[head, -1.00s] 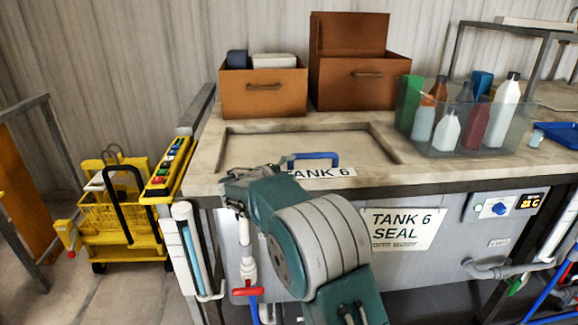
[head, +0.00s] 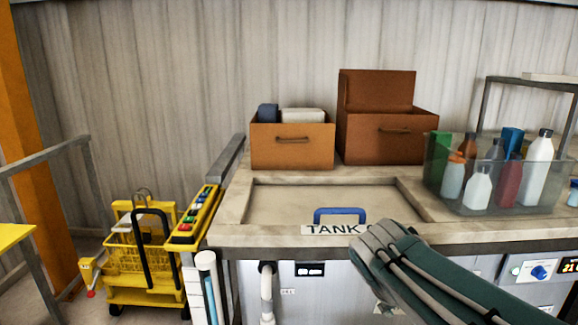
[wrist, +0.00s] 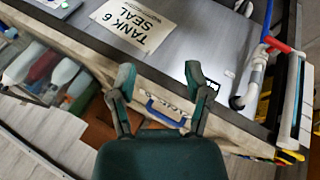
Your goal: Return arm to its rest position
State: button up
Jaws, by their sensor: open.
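My gripper (wrist: 160,78) shows in the wrist view with its two green fingers spread apart and nothing between their tips. The tank 6 lid (head: 270,205) lies flat in the countertop. Its blue handle (head: 340,213) is at the front edge, above the tank label (head: 330,230), which my arm partly covers. In the wrist view the handle (wrist: 166,112) appears beyond and between the fingers, apart from them.
Two brown boxes (head: 292,157) stand at the back of the counter. A clear bin (head: 470,200) of bottles is at right. A yellow cart (head: 145,285) stands on the floor at left. Pipes (wrist: 252,85) run along the tank front.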

jog(key=s+a+f+m+y, duration=0.1)
jog(key=s+a+f+y, duration=0.1)
jog(key=s, duration=0.4)
jog(key=s+a+f+m+t+y, duration=0.1)
jog(key=s+f+m+y, duration=0.1)
jog(key=s, duration=0.5)
jog(key=shift+s+a+y, duration=0.3)
jog(key=shift+a+y, duration=0.1)
jog(key=shift+r, duration=0.1)
